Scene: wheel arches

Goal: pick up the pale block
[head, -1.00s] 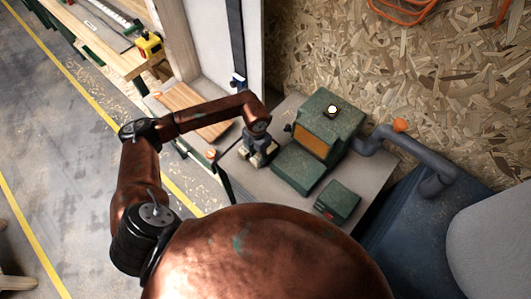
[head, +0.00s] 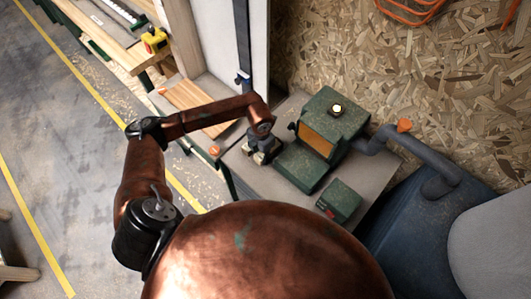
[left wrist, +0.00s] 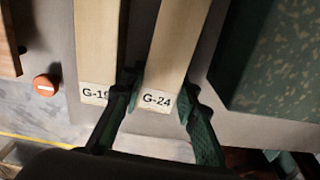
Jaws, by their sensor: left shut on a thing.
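In the left wrist view, a pale wooden block (left wrist: 178,45) with the label G-24 lies between the two dark green fingers of my left gripper (left wrist: 158,100). The fingers touch it on both sides near its labelled end. A second pale block (left wrist: 98,40), labelled G-19, stands just left of the left finger, which partly covers its label. In the head view my left gripper (head: 262,152) points down at the grey bench top beside a green machine; the blocks are too small and hidden there to make out. My right gripper is out of view.
The green machine (head: 335,118) stands close right of the gripper; its speckled green side (left wrist: 270,55) shows in the wrist view. A small green box (head: 340,201) sits nearer on the bench (head: 368,192). An orange button (left wrist: 46,85) lies left. A grey hose (head: 430,165) runs at right.

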